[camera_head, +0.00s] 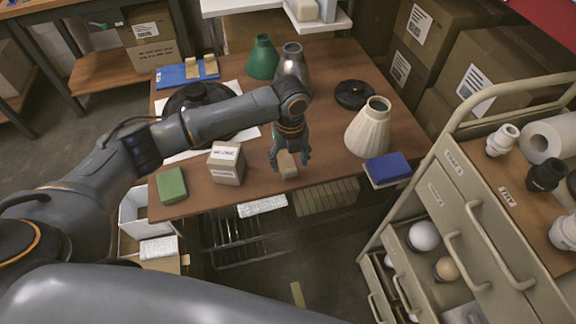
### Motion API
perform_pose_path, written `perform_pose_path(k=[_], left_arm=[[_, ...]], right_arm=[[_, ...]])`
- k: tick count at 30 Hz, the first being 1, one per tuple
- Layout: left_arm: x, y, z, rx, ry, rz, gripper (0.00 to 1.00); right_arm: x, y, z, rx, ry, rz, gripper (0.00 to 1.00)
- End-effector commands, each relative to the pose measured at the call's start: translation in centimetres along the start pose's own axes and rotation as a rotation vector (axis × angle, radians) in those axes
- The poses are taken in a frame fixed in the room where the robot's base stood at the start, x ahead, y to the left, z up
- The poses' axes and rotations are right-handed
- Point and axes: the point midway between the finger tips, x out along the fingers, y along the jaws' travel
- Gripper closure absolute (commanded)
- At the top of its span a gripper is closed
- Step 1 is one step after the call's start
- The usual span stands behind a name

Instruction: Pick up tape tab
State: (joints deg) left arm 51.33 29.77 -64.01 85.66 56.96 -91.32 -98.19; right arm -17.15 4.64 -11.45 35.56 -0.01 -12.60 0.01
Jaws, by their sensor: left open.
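My left gripper (289,162) reaches in from the left and points down at the front edge of the brown table (330,165). It is open. A small tan block (287,168) lies between and below its fingers, partly hidden by them; I cannot tell whether they touch it. Two tan tabs, a left one (192,69) and a right one (211,65), lie on a blue pad (172,77) at the table's back left. I cannot tell which of these tan pieces is the tape tab. My right gripper is not in view.
A labelled box (226,163) and green block (171,186) stand left of the gripper. A cream shade (369,128), blue block (388,168) and black disc (354,94) are right. Green (263,58) and metal (292,63) shades stand behind. A drawer cart (470,215) borders the right.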

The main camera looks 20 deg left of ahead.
Motion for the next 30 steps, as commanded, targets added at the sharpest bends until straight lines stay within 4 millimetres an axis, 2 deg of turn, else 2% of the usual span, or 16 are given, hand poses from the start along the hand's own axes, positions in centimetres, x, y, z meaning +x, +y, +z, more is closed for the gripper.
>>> perform_pose_path(k=[3,6,14,20,30], left_arm=[[1.8,0.1,-0.1,-0.001,0.000,0.001,0.37],[2.6,0.1,0.0,0.000,-0.001,0.000,0.37],[2.8,0.1,0.0,0.000,-0.002,-0.001,0.37],[2.8,0.1,0.0,0.000,-0.002,-0.001,0.78],[2.7,0.1,0.0,0.000,-0.002,-0.001,0.78]], right_arm=[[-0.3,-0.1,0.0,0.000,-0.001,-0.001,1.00],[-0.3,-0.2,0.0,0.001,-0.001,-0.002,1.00],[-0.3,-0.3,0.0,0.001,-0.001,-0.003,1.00],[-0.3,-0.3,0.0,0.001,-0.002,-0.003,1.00],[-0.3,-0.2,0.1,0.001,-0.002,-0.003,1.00]])
